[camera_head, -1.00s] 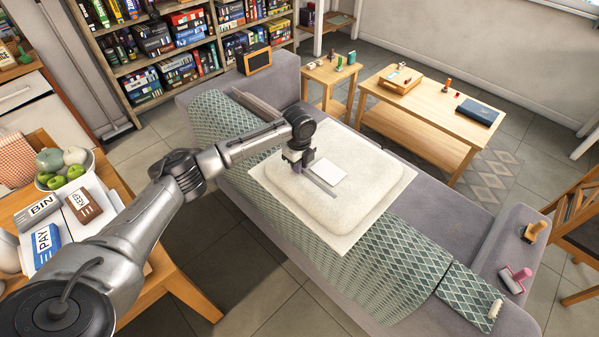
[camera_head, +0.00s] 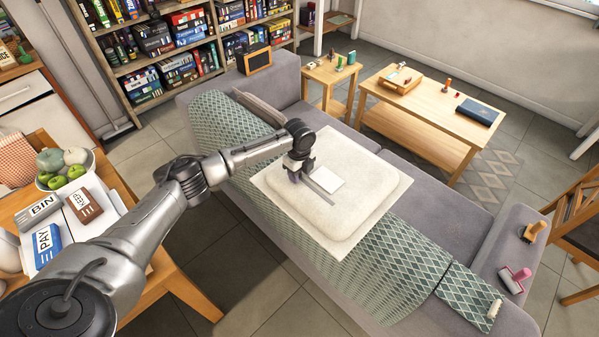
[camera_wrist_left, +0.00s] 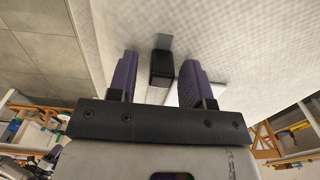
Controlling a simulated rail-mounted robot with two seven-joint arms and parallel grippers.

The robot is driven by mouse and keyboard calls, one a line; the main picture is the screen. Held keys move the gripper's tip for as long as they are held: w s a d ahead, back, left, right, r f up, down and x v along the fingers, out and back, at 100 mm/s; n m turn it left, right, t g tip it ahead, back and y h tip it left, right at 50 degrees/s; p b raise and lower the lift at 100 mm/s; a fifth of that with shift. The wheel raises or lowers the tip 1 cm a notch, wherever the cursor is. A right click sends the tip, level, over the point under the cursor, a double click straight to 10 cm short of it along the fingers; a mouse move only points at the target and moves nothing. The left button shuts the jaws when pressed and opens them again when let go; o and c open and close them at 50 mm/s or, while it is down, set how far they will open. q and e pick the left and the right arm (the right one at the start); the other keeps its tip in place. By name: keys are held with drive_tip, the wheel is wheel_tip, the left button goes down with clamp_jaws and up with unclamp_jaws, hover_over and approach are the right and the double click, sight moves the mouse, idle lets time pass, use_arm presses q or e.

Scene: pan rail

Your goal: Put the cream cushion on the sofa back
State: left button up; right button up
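The cream cushion (camera_head: 361,202) is a wide, pale square with a flat border. It lies across the top of the grey sofa back (camera_head: 273,83), over a green patterned throw (camera_head: 395,270); I cannot tell whether all of its underside touches. My left gripper (camera_head: 299,172) is over the cushion's middle, beside a white square patch (camera_head: 327,183) and a grey bar. In the left wrist view my gripper (camera_wrist_left: 160,80) has its purple fingers apart, on either side of a dark block (camera_wrist_left: 161,68), with gaps showing. The cushion (camera_wrist_left: 245,35) fills much of that view.
A side table (camera_head: 329,73) and a coffee table (camera_head: 430,112) stand beyond the sofa. A wooden table (camera_head: 170,275) with a fruit bowl is at left. A stamp (camera_head: 534,230) and a pink-handled roller (camera_head: 515,279) lie on the sofa's right arm.

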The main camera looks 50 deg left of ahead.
use_arm(q)
wheel_tip(320, 180, up, 11)
drive_tip(key=shift+f, duration=0.15)
drive_tip(key=shift+r, duration=0.7)
idle(0.5)
